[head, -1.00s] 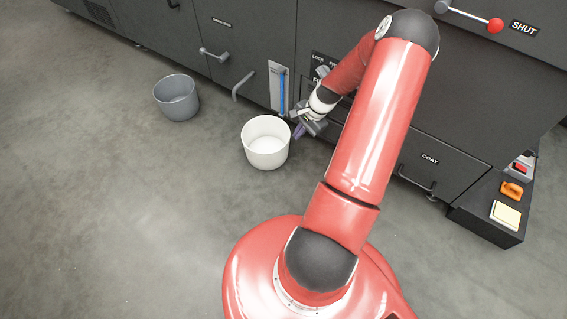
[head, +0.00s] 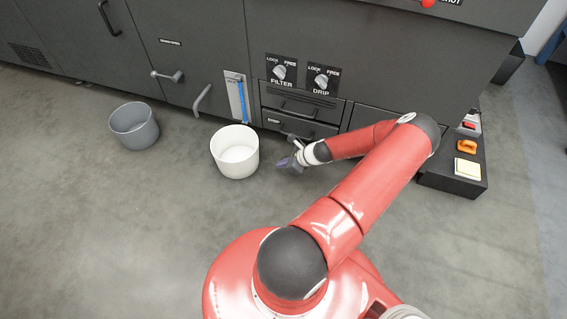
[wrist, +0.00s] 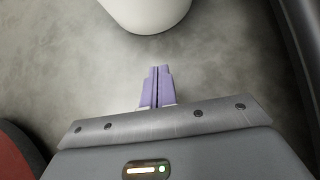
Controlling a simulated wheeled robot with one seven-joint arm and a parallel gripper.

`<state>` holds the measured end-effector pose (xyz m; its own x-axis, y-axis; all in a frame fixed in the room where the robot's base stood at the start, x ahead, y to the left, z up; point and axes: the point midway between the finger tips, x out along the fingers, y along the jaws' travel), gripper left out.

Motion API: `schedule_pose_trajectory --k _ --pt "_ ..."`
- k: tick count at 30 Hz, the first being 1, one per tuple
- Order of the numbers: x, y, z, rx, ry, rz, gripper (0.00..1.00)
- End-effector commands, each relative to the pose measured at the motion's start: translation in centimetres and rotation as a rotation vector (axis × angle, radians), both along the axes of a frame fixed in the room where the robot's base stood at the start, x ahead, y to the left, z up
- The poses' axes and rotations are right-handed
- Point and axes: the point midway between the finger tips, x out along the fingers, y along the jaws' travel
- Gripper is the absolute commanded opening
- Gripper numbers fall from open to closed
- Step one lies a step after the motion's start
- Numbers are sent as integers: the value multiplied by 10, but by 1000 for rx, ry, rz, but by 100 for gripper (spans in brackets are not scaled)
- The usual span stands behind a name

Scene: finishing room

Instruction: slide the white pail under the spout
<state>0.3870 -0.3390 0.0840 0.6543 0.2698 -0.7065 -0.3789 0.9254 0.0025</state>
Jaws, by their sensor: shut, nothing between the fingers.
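The white pail (head: 235,157) stands upright and looks empty on the floor in front of the dark cabinet. A curved grey pipe, which looks like the spout (head: 202,100), sticks out of the cabinet front. The pail stands in front and to the right of it, not directly below. My gripper (head: 282,163) is low, right of the pail and apart from it. In the wrist view its purple fingers (wrist: 156,86) are shut and empty, pointing towards the pail (wrist: 147,12), with bare floor between. Only part of the pail's wall shows there.
A grey pail (head: 134,127) stands on the floor to the left. A blue-marked gauge (head: 237,99), a lever handle (head: 168,76) and drawers (head: 299,107) line the cabinet front. A low black box (head: 452,178) stands at right. The floor in front is open.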

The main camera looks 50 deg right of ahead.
Motion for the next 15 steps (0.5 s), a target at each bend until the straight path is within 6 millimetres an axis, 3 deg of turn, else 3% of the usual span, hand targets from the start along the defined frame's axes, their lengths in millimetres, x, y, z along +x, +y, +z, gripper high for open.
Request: schedule_pose_trajectory --k 1,8,15 --pt "8 5 -12 0 -1 3 0" --pt "40 17 -45 0 -1 3 0" --pt "69 29 -42 -3 0 4 0"
